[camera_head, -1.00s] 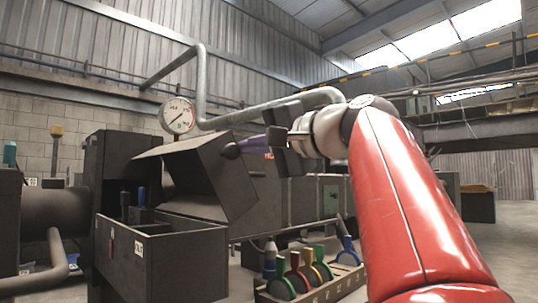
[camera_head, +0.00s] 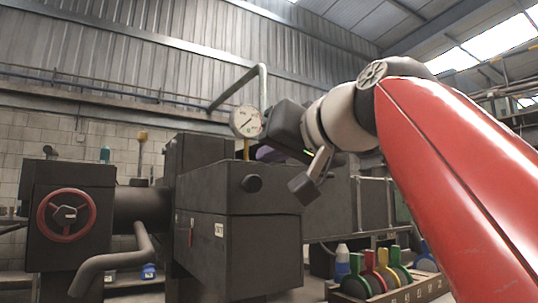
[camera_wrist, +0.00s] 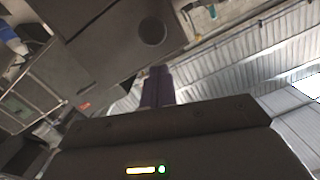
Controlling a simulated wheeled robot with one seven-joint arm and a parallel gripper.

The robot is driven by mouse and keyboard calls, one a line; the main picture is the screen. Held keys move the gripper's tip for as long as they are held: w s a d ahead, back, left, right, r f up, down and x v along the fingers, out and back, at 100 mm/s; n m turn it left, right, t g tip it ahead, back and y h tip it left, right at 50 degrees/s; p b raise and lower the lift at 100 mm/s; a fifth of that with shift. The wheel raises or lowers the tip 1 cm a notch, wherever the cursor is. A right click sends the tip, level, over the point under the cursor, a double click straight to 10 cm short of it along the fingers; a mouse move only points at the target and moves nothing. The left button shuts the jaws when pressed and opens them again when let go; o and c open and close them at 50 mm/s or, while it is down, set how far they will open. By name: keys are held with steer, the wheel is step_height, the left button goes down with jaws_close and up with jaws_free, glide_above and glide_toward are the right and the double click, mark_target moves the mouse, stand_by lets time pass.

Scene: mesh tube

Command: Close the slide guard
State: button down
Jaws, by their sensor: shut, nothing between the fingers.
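A red handwheel (camera_head: 66,215) and a bent grey pipe (camera_head: 118,258) are at the left. A pressure gauge (camera_head: 246,122) on a pipe stands behind the guard. A rack (camera_head: 385,290) of coloured round-headed tools is at lower right, near my red arm.

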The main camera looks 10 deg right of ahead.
steer(key=shift+s+a+f+n+b, duration=0.25)
steer(key=shift+a+f+n+b, duration=0.4)
steer(key=shift+f+n, duration=0.3)
steer(key=s+d+r+p, duration=0.3)
steer(key=s+d+r, duration=0.1)
steer(key=s, duration=0.5)
steer(key=shift+s+d+r+p, duration=0.15)
steer(key=shift+s+r+p, duration=0.15)
steer(key=shift+r+p, duration=0.1)
